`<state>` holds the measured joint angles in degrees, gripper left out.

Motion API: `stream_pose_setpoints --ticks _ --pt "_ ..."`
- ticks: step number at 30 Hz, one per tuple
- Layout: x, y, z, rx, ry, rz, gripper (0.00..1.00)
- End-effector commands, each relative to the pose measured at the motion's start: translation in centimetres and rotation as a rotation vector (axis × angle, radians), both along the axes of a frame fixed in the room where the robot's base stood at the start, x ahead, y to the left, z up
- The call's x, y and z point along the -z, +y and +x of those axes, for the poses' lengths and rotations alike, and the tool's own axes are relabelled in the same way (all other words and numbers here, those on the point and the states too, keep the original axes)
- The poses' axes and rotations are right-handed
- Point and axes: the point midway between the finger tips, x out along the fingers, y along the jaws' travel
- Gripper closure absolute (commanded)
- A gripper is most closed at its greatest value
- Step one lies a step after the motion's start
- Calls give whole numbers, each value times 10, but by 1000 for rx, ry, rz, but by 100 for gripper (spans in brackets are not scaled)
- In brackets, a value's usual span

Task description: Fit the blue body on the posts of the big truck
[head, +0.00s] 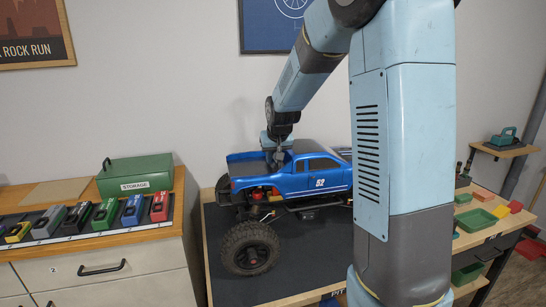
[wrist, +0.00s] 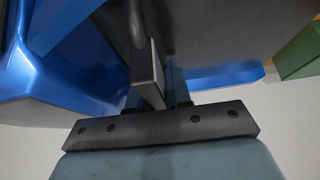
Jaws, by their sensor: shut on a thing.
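The blue body (head: 308,186), a pickup shell marked 52, is over the big truck's chassis (head: 262,205) on the bench. Its rear bed is at the left and the cab to the right of it. The truck's large black wheel (head: 250,250) shows below. My gripper (head: 279,158) comes down from above at the bed behind the cab and is shut on the body. In the wrist view, blue panels of the body (wrist: 75,60) show close by, with a dark surface beside my fingers. The posts are hidden, so I cannot tell whether the body rests on them.
The truck bench has a dark mat (head: 300,262). On the left, a wooden cabinet (head: 110,250) bears a green storage box (head: 134,174) and a row of coloured small parts (head: 90,217). Green and red trays (head: 475,219) stand at the right. My arm hides the truck's right part.

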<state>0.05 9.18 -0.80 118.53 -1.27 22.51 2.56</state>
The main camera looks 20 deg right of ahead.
Motion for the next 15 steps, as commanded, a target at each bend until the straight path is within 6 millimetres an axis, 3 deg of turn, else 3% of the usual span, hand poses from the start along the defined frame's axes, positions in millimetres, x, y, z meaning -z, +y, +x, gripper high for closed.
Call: stream_pose_setpoints --ticks 15 --pt "11 0 0 0 -1 0 100"
